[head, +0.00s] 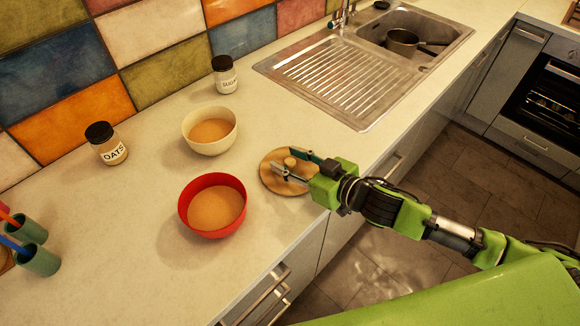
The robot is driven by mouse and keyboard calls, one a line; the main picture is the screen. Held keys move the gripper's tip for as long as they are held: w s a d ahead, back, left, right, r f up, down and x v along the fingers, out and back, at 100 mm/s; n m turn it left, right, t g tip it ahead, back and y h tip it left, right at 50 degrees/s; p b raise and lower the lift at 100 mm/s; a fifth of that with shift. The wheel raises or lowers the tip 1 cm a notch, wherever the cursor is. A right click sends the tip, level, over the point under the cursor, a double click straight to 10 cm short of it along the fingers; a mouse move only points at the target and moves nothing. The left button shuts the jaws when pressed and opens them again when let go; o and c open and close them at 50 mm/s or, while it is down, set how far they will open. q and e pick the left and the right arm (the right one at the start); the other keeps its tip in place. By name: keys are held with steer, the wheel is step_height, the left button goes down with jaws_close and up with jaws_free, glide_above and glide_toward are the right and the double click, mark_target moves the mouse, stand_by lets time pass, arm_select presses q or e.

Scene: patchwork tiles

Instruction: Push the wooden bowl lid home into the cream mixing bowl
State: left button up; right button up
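The wooden bowl lid (270,181), a round disc with a small knob (290,162), lies flat on the counter near its front edge, right of the red bowl. The cream mixing bowl (209,143) stands upright behind and left of the lid, with a tan surface showing inside it. My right gripper (284,159) reaches in from the right above the lid. Its fingers are apart on either side of the knob, with a gap that looks wider than the knob. I cannot tell whether a finger touches it. My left gripper is not in view.
A red bowl (212,205) stands in front of the cream bowl. A sugar jar (225,75) and an oats jar (106,144) stand along the tiled wall. Green cups (38,261) are at far left. The sink (365,65) is at back right. The counter between bowl and lid is clear.

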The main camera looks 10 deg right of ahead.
steer(key=shift+s, duration=0.1)
jaws_close()
steer(key=shift+r, duration=0.1)
